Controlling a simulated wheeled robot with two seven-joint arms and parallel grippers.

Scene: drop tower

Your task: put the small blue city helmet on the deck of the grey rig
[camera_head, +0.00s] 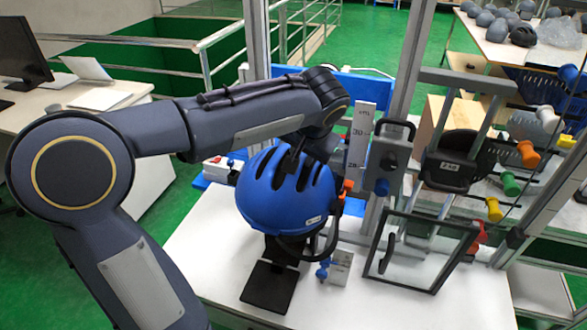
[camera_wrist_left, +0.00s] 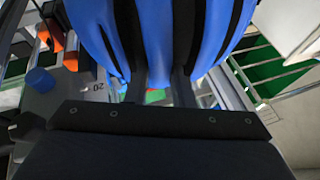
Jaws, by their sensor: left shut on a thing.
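The blue city helmet (camera_head: 277,202) has dark vent slots and hangs a dark strap at its lower right. My left gripper (camera_head: 297,160) reaches down from above and is shut on the helmet's upper shell. The helmet also fills the top of the left wrist view (camera_wrist_left: 178,35), in front of the gripper. The grey rig has upright metal posts (camera_head: 405,65) and a white deck (camera_head: 365,308). My right gripper is not in view.
A height scale (camera_head: 358,140) and a grey box (camera_head: 388,172) stand right of the helmet. The deck's front right looks clear.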

